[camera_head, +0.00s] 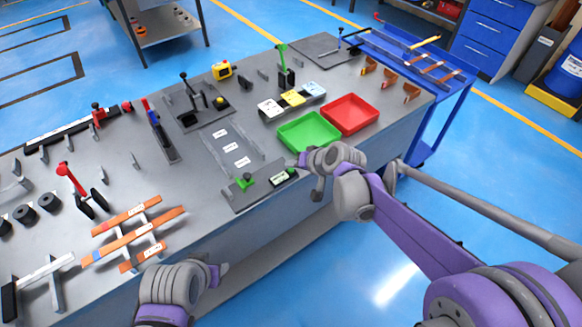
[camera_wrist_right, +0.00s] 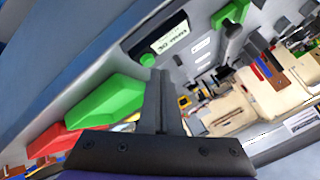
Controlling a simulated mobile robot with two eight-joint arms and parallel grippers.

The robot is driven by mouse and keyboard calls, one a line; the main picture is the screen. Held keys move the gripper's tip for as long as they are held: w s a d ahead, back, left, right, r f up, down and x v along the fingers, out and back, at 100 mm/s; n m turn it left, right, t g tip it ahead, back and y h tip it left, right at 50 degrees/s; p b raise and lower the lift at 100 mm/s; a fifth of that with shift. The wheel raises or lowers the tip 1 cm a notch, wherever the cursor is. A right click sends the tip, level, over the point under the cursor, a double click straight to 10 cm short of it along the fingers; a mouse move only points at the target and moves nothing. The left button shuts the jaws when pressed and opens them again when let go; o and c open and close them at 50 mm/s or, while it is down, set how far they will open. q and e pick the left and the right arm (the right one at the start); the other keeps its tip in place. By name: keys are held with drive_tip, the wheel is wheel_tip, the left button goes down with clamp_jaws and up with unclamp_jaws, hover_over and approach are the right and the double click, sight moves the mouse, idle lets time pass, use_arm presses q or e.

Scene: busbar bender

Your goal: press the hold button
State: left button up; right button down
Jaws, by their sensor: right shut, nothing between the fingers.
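A dark control plate (camera_head: 237,199) lies at the front edge of the bench. It carries a green knob (camera_head: 246,181) and a small display (camera_head: 280,179) with a green round button at its right end. In the right wrist view the display (camera_wrist_right: 167,38) and the green button (camera_wrist_right: 147,60) show just beyond my fingertips, with the green knob (camera_wrist_right: 233,14) farther off. I cannot read the button's label. My right gripper (camera_head: 291,163) is shut and empty, close to the button; contact is not visible. It also shows in the wrist view (camera_wrist_right: 160,75). My left gripper (camera_head: 222,271) hangs low in front of the bench, its fingers unclear.
A green tray (camera_head: 310,146) and a red tray (camera_head: 350,129) stand just behind my right gripper. Orange-coated bars (camera_head: 133,238) lie on stands at the front left. A blue cart (camera_head: 436,116) stands at the bench's right end. The floor in front is clear.

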sight(293, 175)
use_arm(q)
drive_tip(key=shift+w+r, duration=0.1)
drive_tip(key=shift+r, duration=0.1)
use_arm(e)
drive_tip(key=shift+r, duration=0.25)
use_arm(q)
drive_tip(key=r+p, duration=0.1)
drive_tip(key=r, duration=0.1)
drive_tip(key=w+r+p, duration=0.1)
drive_tip(key=p, duration=0.1)
drive_tip(key=shift+w+r, duration=0.1)
drive_tip(key=shift+r, duration=0.25)
use_arm(e)
wheel_tip(293, 175, up, 5)
drive_tip(key=shift+r, duration=0.1)
drive_tip(key=s+d+f+h, duration=0.1)
drive_tip(key=s+d+h, duration=0.1)
drive_tip(key=s+d, duration=0.3)
drive_tip(key=s+d+f+h, duration=0.1)
drive_tip(key=s+d, duration=0.5)
drive_tip(key=s, duration=0.7)
drive_tip(key=s+d+f+g+h, duration=0.1)
drive_tip(key=s+d+h, duration=0.2)
drive_tip(key=s+d, duration=0.3)
drive_tip(key=s, duration=0.3)
drive_tip(key=shift+s+f+n, duration=0.15)
drive_tip(key=shift+f+n, duration=0.1)
drive_tip(key=shift+n, duration=0.05)
